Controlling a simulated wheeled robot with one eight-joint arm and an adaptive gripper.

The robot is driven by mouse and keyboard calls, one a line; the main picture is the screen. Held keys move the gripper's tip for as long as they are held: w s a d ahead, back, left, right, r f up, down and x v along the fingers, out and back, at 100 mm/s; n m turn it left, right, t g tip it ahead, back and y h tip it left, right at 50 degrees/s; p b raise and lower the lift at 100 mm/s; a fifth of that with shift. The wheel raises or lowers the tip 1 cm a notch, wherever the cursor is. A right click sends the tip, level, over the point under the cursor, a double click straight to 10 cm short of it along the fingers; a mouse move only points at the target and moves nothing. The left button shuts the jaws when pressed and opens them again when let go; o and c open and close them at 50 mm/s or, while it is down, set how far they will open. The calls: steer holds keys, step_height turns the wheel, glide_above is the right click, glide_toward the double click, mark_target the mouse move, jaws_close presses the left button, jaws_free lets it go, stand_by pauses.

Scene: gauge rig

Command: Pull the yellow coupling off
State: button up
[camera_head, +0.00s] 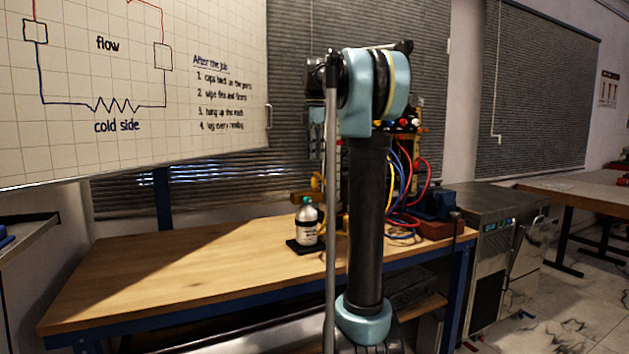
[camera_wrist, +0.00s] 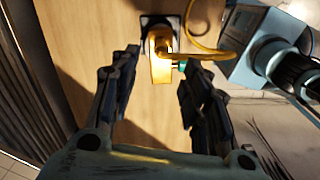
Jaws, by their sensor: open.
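In the wrist view a yellow block-like piece (camera_wrist: 160,66), which looks like the yellow coupling or the fitting it sits on, lies beyond my fingertips. A yellow hose (camera_wrist: 205,50) curves from it to the right. A small green part (camera_wrist: 181,66) shows at its right side. My gripper (camera_wrist: 158,78) is open, its two dark fingers on either side of the line to the yellow piece, with nothing held. Whether they overlap it in depth cannot be told. In the head view my arm hides much of the hose rig (camera_head: 405,170), and my gripper is not visible.
A wooden workbench (camera_head: 190,270) carries a white bottle with a green cap (camera_head: 307,222) on a black pad. Red and blue hoses (camera_head: 400,195) hang behind my arm. A blue vise-like object (camera_head: 435,205) stands at the bench's right. The bench's left half is clear.

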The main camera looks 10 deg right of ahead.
mark_target(315, 177)
step_height(315, 177, down, 10)
steer(key=shift+r, duration=0.1)
stand_by(0.4)
steer(key=shift+c, duration=0.4)
jaws_close()
